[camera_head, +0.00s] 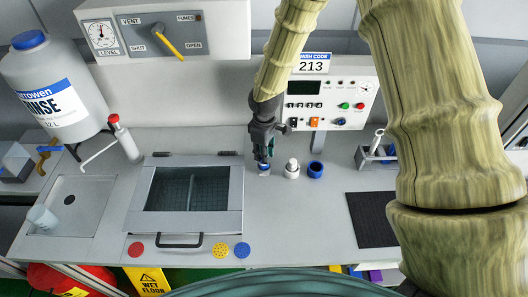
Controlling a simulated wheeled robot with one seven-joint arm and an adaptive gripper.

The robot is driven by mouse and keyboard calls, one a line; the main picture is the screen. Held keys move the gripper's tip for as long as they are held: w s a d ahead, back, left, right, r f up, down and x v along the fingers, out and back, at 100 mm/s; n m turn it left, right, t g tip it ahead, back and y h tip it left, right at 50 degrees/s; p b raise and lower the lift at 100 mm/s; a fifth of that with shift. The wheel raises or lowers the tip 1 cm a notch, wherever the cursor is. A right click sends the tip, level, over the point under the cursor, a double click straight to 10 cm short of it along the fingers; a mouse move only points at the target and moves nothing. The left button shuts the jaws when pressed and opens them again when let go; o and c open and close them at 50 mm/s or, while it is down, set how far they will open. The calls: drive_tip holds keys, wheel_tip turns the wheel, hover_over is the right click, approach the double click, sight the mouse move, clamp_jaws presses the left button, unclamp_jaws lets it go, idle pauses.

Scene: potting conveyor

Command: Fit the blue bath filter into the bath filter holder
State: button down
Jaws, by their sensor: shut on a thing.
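My gripper (263,154) points down over the counter behind and right of the bath. It is shut on a small blue piece (264,166), which looks like the blue bath filter. White shows just below the blue; I cannot tell whether it belongs to the same piece or whether the piece touches the counter. Right of it stands a small white bottle-shaped piece (292,168). Beyond that is a short blue round piece with a dark opening (315,170). I cannot tell for sure which thing is the bath filter holder.
The bath (236,200) has a raised frame and a front handle. Red (136,249), yellow (220,250) and blue (242,250) discs lie in front. A white jug (55,88) stands left, a dark mat (371,219) right. Control panels rise behind.

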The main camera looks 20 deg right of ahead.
drive_tip(key=shift+f+b, duration=0.3)
drive_tip(key=shift+f, duration=0.4)
drive_tip(key=c, duration=1.2)
unclamp_jaws()
drive_tip(key=shift+o, duration=0.2)
drive_tip(key=shift+r, duration=0.1)
wheel_tip(320, 180, up, 12)
drive_tip(key=shift+a, duration=0.1)
